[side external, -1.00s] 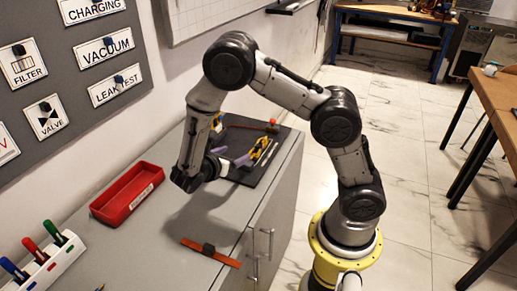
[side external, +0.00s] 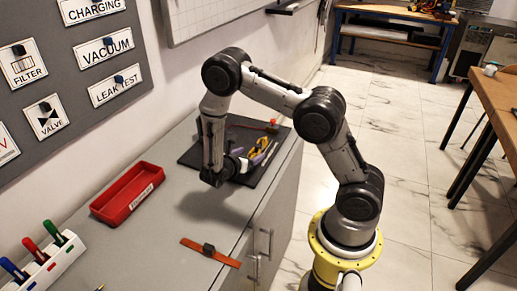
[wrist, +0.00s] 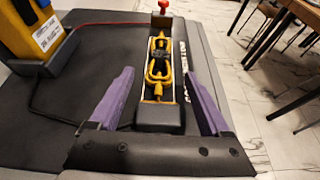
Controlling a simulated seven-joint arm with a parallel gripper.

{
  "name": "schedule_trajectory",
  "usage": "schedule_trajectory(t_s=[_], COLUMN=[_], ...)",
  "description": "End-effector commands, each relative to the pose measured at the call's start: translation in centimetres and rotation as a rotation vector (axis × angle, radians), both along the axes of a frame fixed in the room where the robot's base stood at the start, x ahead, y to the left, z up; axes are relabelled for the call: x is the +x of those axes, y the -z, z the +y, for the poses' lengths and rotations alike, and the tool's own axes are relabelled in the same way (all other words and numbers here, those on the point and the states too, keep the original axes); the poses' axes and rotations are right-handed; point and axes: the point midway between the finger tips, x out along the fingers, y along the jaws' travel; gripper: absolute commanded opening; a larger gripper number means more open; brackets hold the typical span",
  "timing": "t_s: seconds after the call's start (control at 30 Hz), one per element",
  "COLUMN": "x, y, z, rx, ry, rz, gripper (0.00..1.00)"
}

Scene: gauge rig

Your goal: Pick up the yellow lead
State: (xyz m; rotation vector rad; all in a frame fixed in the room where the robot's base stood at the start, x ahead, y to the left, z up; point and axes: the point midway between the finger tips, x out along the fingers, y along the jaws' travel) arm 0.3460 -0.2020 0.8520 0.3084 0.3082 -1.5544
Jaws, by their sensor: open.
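The yellow lead (wrist: 158,62) lies coiled and bundled in a narrow pale-edged holder on a dark mat (wrist: 40,110), in the upper middle of the wrist view. In the side view the lead (side external: 262,143) is a small yellow shape on the mat, just beyond my gripper (side external: 248,156). In the wrist view my gripper (wrist: 156,64) has two purple fingers spread wide, one on each side of the holder, with nothing held. The fingers appear to be above the lead. The black gripper body covers the near part of the mat.
A yellow device (wrist: 30,30) with a white label stands left of the lead, with a red cable beside it. A red knob (wrist: 164,5) sits at the holder's far end. A red tray (side external: 128,193) and an orange strip (side external: 210,252) lie on the grey cabinet top.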

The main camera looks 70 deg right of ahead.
Motion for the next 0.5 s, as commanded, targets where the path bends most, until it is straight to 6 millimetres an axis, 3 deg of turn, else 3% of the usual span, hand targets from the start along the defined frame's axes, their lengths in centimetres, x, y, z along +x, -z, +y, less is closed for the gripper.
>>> schedule_trajectory(t_s=[0.2,0.5], x=[-0.1,0.0], y=[1.2,1.3], z=[-2.6,-2.9], rx=[0.0,0.0], ry=[0.004,0.0], rz=[-0.001,-0.002], gripper=[0.81,0.81])
